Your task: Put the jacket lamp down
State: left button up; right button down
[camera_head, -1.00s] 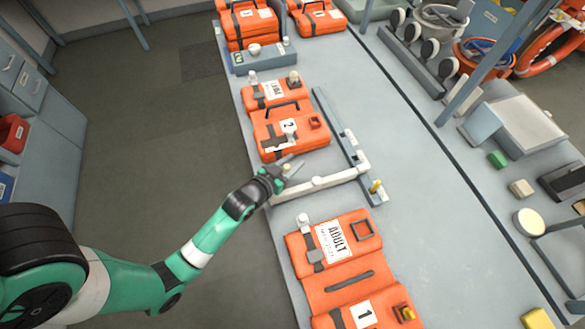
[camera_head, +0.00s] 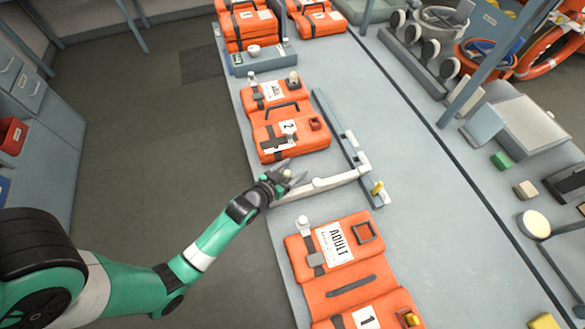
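My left gripper (camera_head: 291,172) is over the left edge of the table, just below the orange jacket pack marked 2 (camera_head: 268,141). Its fingers look spread apart. A small cream piece (camera_head: 288,174), which looks like the jacket lamp, shows between the fingers. I cannot tell whether it touches them or what it rests on. A pale bar (camera_head: 335,181) runs right from beneath the gripper to a grey rail (camera_head: 340,130). A yellow-topped piece (camera_head: 377,187) stands at the rail's near end. My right gripper is not in view.
The orange pack marked ADULT (camera_head: 340,262) lies open below the bar, with a white piece (camera_head: 302,223) at its upper left corner. More orange packs (camera_head: 247,28) stand at the far end. The table (camera_head: 420,200) is clear right of the rail.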

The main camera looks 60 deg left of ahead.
pick_arm(q)
jog(key=shift+r, duration=0.2)
jog(key=shift+s+d+r+p, duration=0.15)
jog(key=shift+s+p, duration=0.2)
jog(key=p+v, duration=0.2)
jog(key=v, duration=0.9)
jog(key=shift+s, duration=0.1)
jog(key=shift+r, duration=0.1)
